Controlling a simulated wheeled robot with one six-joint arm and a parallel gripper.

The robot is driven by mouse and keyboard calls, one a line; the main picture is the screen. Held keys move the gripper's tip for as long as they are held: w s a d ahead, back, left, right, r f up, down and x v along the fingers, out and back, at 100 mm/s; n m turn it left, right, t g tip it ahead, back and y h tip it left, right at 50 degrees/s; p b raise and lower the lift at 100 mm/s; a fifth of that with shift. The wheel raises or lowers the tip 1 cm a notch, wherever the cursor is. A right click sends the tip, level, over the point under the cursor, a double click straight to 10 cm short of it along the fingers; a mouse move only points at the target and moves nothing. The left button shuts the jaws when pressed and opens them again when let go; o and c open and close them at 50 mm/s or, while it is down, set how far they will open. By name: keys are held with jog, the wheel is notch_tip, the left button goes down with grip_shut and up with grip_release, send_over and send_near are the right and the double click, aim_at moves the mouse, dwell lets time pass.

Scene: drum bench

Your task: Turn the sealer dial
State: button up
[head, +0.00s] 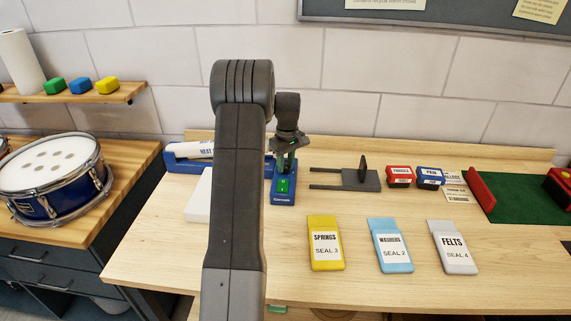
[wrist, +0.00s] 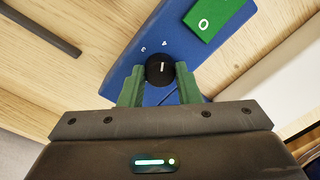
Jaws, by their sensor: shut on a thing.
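The sealer's blue body (head: 176,162) stands at the back left of the bench, partly hidden behind my arm. Its blue control panel (head: 283,200) has a green switch (head: 283,186), marked O in the wrist view (wrist: 218,18). In the wrist view, the black round dial (wrist: 160,70) has a white line pointing up, roughly toward the printed 4; a 3 stands left of it. Other numbers are hidden. My gripper (wrist: 159,84) is shut on the dial, with a green finger on either side. In the head view, my gripper (head: 286,158) is over the panel's far end.
Yellow springs (head: 325,222), blue washers (head: 391,226) and grey felts (head: 452,229) pouches are marked SEAL 3, SEAL 2 and SEAL 4. A dark two-pronged fixture (head: 360,180) lies right of the panel. Small red (head: 399,175) and blue (head: 430,176) boxes stand farther right.

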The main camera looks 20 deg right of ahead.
aim_at(287, 165)
jog(key=shift+m, duration=0.3)
jog(key=o, duration=1)
jog(key=shift+c, duration=0.2)
jog(key=shift+r, duration=0.1)
notch_tip(287, 165, up, 14)
jog(key=b, duration=0.1)
jog(key=shift+w+d, duration=0.15)
jog(key=shift+d, duration=0.25)
jog(key=shift+f, duration=0.25)
jog(key=f, duration=0.9)
jog(key=f+p, duration=0.1)
jog(key=f, duration=0.3)
jog(key=shift+a+f, duration=0.35)
jog(key=shift+a, duration=0.05)
